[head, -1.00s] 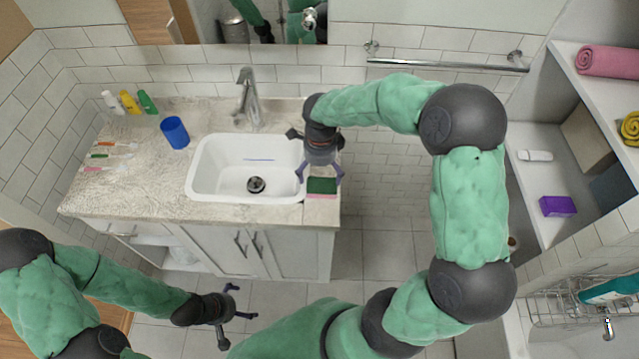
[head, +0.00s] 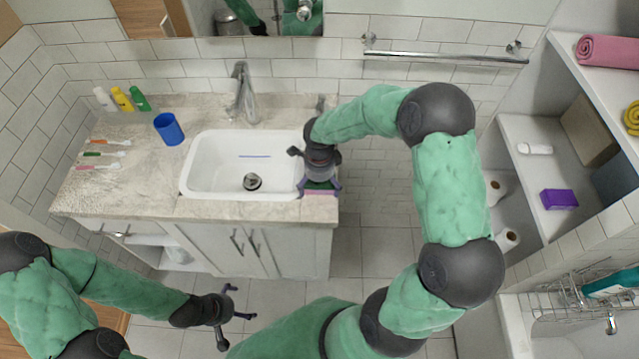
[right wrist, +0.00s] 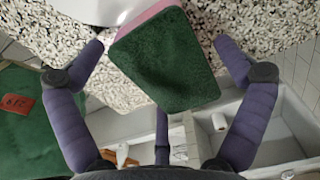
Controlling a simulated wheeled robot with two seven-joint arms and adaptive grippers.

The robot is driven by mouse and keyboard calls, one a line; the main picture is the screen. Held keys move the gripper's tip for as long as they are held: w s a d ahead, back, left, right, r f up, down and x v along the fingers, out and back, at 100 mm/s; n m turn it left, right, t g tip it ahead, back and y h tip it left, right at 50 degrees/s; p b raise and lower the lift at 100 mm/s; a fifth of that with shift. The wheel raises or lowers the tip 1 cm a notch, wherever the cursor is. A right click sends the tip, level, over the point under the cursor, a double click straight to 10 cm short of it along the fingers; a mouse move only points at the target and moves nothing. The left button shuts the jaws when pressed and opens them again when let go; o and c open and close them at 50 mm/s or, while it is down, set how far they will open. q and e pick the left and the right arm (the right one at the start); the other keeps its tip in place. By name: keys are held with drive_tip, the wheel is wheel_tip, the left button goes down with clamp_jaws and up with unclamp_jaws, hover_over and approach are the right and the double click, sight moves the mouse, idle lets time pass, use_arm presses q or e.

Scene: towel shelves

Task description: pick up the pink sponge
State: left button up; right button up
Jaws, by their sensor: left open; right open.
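The sponge has a dark green scouring top and a pink side; it lies on the counter's front right corner beside the sink, at the sponge's green top (right wrist: 170,62) in the right wrist view. In the head view the sponge (head: 319,186) is partly covered by my right gripper (head: 319,188). My right gripper is open, with its purple fingers (right wrist: 165,65) on either side of the sponge and apart from it in the right wrist view. My left gripper (head: 236,318) is open and empty, low over the floor in front of the cabinet.
The white sink (head: 215,176) lies left of the sponge, with a faucet (head: 243,92) behind it. Shelves at right hold a purple box (head: 558,199) and a pink towel (head: 608,52).

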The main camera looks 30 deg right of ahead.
drive_tip(key=c, duration=0.6)
drive_tip(key=shift+c, duration=0.4)
drive_tip(key=shift+r, duration=0.15)
drive_tip(key=shift+r, duration=0.6)
drive_tip(key=s+r, duration=0.1)
drive_tip(key=r, duration=0.1)
drive_tip(key=s+r+p, duration=0.1)
drive_tip(key=s+r, duration=0.1)
drive_tip(key=r, duration=0.1)
drive_tip(key=s+r+p, duration=0.1)
drive_tip(key=r, duration=0.1)
drive_tip(key=shift+s+a+r, duration=0.2)
drive_tip(key=s+r, duration=0.1)
drive_tip(key=s, duration=0.2)
drive_tip(key=s+r+p, duration=0.1)
drive_tip(key=s, duration=0.2)
drive_tip(key=s+a+r, duration=0.1)
drive_tip(key=s+r, duration=0.1)
drive_tip(key=s, duration=0.1)
drive_tip(key=shift+s, duration=0.25)
